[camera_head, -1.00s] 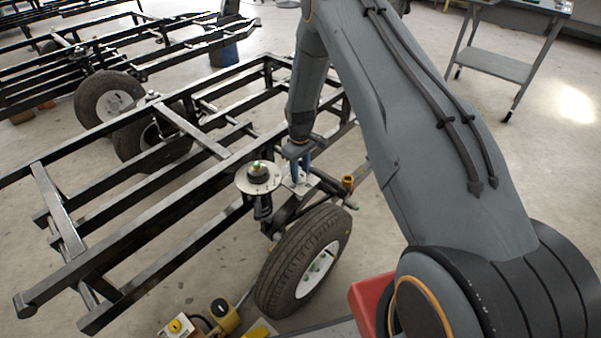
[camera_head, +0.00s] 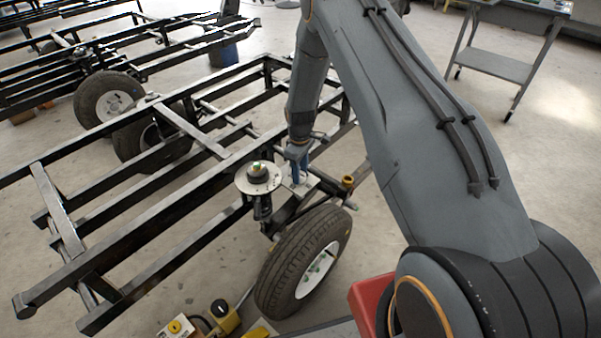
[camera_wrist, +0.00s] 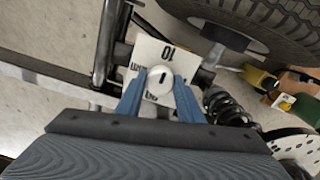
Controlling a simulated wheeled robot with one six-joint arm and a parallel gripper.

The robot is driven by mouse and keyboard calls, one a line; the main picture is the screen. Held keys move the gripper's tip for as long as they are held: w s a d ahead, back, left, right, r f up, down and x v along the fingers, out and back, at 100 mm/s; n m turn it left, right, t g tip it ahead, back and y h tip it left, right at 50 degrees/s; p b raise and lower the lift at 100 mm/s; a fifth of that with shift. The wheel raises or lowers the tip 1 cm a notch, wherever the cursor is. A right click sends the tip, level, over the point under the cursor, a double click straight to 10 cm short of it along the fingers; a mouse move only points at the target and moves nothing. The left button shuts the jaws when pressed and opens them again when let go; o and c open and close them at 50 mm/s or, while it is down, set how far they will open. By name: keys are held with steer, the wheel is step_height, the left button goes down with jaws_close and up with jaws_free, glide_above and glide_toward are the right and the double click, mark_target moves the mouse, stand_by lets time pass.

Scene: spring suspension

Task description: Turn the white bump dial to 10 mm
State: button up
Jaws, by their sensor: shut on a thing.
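The white bump dial (camera_wrist: 160,72) is a round knob with a short black mark, seen in the wrist view. It sits on a pale plate (camera_wrist: 150,48) printed with "10" near the far edge, upside down in this view, and other lettering too small or covered to read surely. My gripper (camera_wrist: 159,88) has its two blue fingers on either side of the dial, shut on it. In the head view my gripper (camera_head: 298,170) reaches down at the plate beside the wheel; the dial is hidden there. Which scale value the mark meets I cannot tell.
A coil spring (camera_wrist: 226,108) and a round perforated disc (camera_wrist: 300,148) stand close at the right in the wrist view. The disc (camera_head: 258,178) also shows left of my gripper in the head view. The tyre (camera_head: 290,265) and black frame rails (camera_head: 150,225) surround the spot.

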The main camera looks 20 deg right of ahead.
steer(key=o, duration=0.9)
steer(key=shift+w+r, duration=0.15)
steer(key=shift+w, duration=0.15)
steer(key=shift+o, duration=0.9)
steer(key=shift+s, duration=0.15)
steer(key=shift+r, duration=3.85)
steer(key=shift+r, duration=0.1)
